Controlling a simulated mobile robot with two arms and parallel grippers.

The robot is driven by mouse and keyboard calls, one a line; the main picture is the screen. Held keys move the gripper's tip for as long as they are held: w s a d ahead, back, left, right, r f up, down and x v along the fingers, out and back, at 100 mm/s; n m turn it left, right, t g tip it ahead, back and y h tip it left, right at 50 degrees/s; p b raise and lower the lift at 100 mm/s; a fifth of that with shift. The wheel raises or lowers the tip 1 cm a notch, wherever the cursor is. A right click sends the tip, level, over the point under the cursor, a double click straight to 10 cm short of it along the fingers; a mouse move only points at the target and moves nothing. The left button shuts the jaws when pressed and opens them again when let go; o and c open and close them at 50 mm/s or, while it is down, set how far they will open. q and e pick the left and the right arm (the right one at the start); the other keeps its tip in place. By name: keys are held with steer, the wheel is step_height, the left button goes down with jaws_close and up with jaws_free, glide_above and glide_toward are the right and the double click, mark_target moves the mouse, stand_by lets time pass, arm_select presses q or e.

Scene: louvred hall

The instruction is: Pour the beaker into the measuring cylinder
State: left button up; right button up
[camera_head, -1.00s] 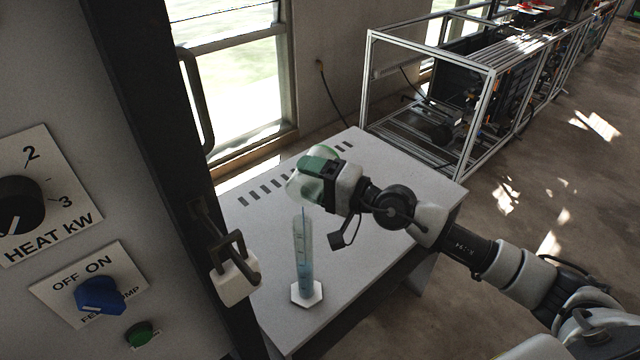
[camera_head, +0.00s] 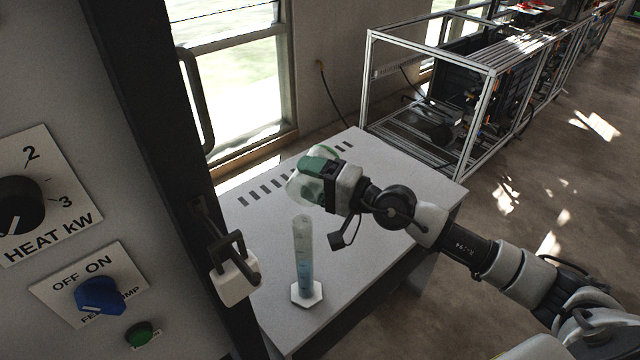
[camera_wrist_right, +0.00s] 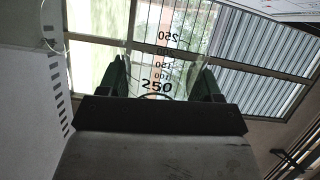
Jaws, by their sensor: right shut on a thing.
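The glass beaker (camera_head: 301,189) is held tilted above the table, over the measuring cylinder's mouth. My right gripper (camera_head: 320,165) is shut on it. The wrist view shows the clear beaker wall with its printed numbers (camera_wrist_right: 158,86) between my two green-padded fingers (camera_wrist_right: 163,80). The measuring cylinder (camera_head: 303,243) stands upright on its white hexagonal foot, with blue liquid in its lower part. No stream shows between beaker and cylinder. Whether any liquid is left in the beaker cannot be told. My left gripper is out of view.
The white table (camera_head: 372,262) has a row of dark slots and is clear around the cylinder. A grey control panel (camera_head: 60,215) with knobs and a dark upright close off the left. A metal-framed rig (camera_head: 440,110) stands behind on the right.

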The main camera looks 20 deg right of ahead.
steer(key=shift+w+d+f+m+b, duration=0.15)
steer(key=shift+f+m+b, duration=0.2)
steer(key=shift+m, duration=0.2)
steer(key=shift+w+d+f+m+b, duration=0.1)
steer(key=shift+f+m+b, duration=0.1)
steer(key=shift+m+b, duration=0.25)
steer(key=shift+w+d+f+m, duration=0.1)
steer(key=shift+d+f+m, duration=0.05)
steer(key=shift+m, duration=0.45)
steer(key=shift+w, duration=0.1)
steer(key=m, duration=0.1)
steer(key=f+m, duration=0.1)
steer(key=shift+d+f+m+b, duration=0.1)
steer(key=shift+d+m+b, duration=0.05)
steer(key=shift+m+b, duration=0.25)
steer(key=m, duration=0.1)
steer(key=f+m, duration=0.1)
steer(key=shift+w+d+m, duration=0.2)
steer(key=shift+m, duration=0.1)
steer(key=shift+r, duration=0.1)
steer(key=w+d+r+m, duration=0.1)
steer(key=m, duration=0.1)
steer(key=w+d+r+m+p, duration=0.1)
steer(key=w+d+m, duration=0.1)
steer(key=shift+d+r, duration=0.1)
steer(key=shift+r, duration=0.3)
steer(key=shift+w+d+r+m, duration=0.1)
steer(key=shift+w+d+m, duration=0.15)
steer(key=shift+m, duration=0.45)
